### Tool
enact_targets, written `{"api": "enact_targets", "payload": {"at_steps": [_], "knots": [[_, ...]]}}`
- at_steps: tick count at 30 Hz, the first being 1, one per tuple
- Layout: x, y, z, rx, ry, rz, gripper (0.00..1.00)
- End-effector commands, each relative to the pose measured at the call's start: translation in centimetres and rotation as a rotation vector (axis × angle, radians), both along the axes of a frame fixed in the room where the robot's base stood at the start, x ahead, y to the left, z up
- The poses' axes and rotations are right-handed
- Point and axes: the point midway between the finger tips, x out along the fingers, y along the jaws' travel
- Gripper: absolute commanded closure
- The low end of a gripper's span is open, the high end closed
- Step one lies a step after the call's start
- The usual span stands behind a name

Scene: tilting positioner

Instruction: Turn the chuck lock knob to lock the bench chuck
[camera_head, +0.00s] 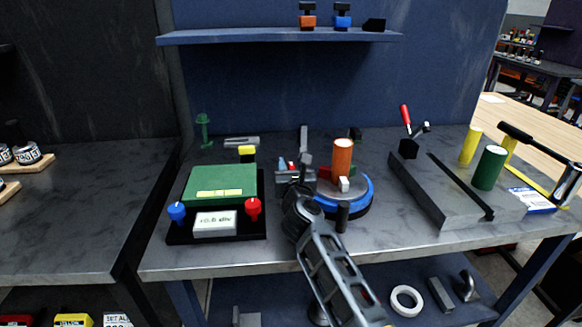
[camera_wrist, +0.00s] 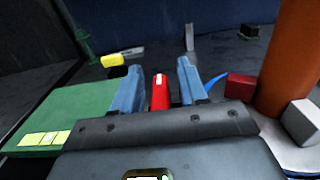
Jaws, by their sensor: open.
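The bench chuck (camera_head: 366,200) is a round base with a blue ring. An orange cylinder (camera_head: 342,157) stands upright on it among small red and grey blocks. My gripper (camera_head: 291,168) is left of the cylinder, low over the bench. In the wrist view its two blue-grey fingers (camera_wrist: 158,78) are open, one on each side of a red knob-like part (camera_wrist: 160,92) with a white mark. This looks like the lock knob. I cannot tell whether the fingers touch it. Its base is hidden by my gripper body. The cylinder also shows in the wrist view (camera_wrist: 290,62).
Left is a green tilting plate (camera_head: 222,183) with a blue knob (camera_head: 177,212), a red knob (camera_head: 253,207) and a display. A grey slotted block (camera_head: 435,193) and green cylinder (camera_head: 489,168) stand right. A shelf (camera_head: 280,37) hangs above. Bare bench lies at the front.

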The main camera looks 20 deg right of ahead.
Motion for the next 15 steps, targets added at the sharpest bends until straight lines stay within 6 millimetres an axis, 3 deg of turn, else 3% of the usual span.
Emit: {"api": "enact_targets", "payload": {"at_steps": [10,15], "knots": [[0.41,-0.1,0.04,-0.001,0.0,0.001,0.57],[0.4,-0.08,0.03,-0.001,0.0,0.001,0.73]]}}
